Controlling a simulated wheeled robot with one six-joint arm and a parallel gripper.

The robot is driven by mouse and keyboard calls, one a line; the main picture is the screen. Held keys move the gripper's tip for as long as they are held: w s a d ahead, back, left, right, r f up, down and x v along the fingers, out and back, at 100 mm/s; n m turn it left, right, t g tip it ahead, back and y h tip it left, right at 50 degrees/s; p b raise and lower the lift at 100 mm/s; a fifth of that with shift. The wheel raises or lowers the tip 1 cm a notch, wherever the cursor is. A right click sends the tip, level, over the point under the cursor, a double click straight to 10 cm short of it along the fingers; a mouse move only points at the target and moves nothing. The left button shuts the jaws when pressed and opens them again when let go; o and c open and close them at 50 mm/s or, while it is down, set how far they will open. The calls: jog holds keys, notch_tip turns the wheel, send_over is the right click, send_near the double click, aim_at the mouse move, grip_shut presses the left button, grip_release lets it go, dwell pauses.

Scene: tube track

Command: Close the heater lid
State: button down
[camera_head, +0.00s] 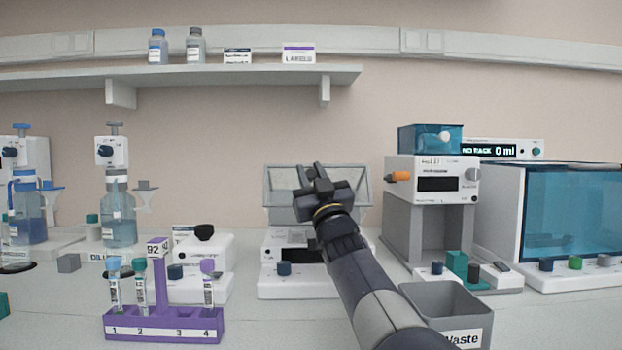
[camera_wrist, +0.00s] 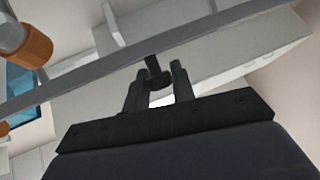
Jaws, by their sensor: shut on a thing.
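The heater (camera_head: 308,289) is a low white device in the middle of the bench, partly hidden behind my arm. Its clear, grey-framed lid (camera_head: 281,189) stands raised above the back of the body. My gripper (camera_head: 308,173) is at the lid's upper edge. In the wrist view my gripper (camera_wrist: 158,80) has its fingers close around a small dark handle (camera_wrist: 152,64) next to the lid's grey frame bar (camera_wrist: 112,78). The exact contact at the fingertips is hard to make out.
A grey waste bin (camera_head: 447,296) stands right of my arm. A white device with an orange knob (camera_head: 400,177) stands behind it. A purple tube rack (camera_head: 165,326) is at the front left. A shelf (camera_head: 220,76) hangs above.

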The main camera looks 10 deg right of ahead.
jog(key=shift+s+a+f+b, duration=0.15)
jog(key=shift+s+f+b, duration=0.45)
jog(key=shift+f, duration=0.4)
jog(key=shift+s, duration=0.15)
jog(key=c, duration=1.2)
grip_release()
jog(key=shift+c, duration=0.2)
jog(key=shift+y, duration=0.3)
notch_tip(320, 180, up, 10)
jog(key=p, duration=0.5)
